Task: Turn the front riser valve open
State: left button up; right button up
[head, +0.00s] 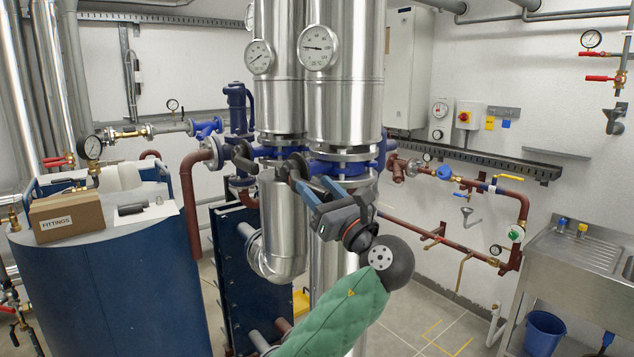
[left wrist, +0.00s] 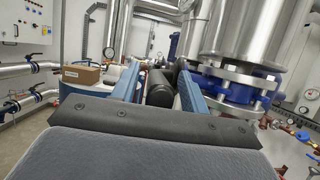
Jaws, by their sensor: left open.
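The front riser valve is the blue flanged body (head: 338,167) under the larger silver riser. It shows close up at the right in the left wrist view (left wrist: 238,88). Its black lever handle (head: 294,164) sticks out left of the body. My left gripper (head: 314,184) is open at this handle. In the left wrist view the black handle (left wrist: 160,88) lies between the two blue fingers, with visible gaps; I cannot tell if either finger touches it. My right gripper is not in view.
Two silver risers (head: 345,100) with dial gauges stand directly above the valves. A blue plate exchanger (head: 236,265) stands below. A blue tank (head: 105,290) with a cardboard fittings box (head: 66,216) is at the left. A steel sink (head: 585,250) is at the right.

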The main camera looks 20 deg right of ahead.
pick_arm(q)
jog(key=shift+w+a, duration=0.15)
jog(key=shift+w, duration=0.25)
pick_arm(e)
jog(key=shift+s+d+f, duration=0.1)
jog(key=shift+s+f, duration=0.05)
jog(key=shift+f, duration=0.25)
pick_arm(q)
jog(key=shift+r, duration=0.1)
grip_shut()
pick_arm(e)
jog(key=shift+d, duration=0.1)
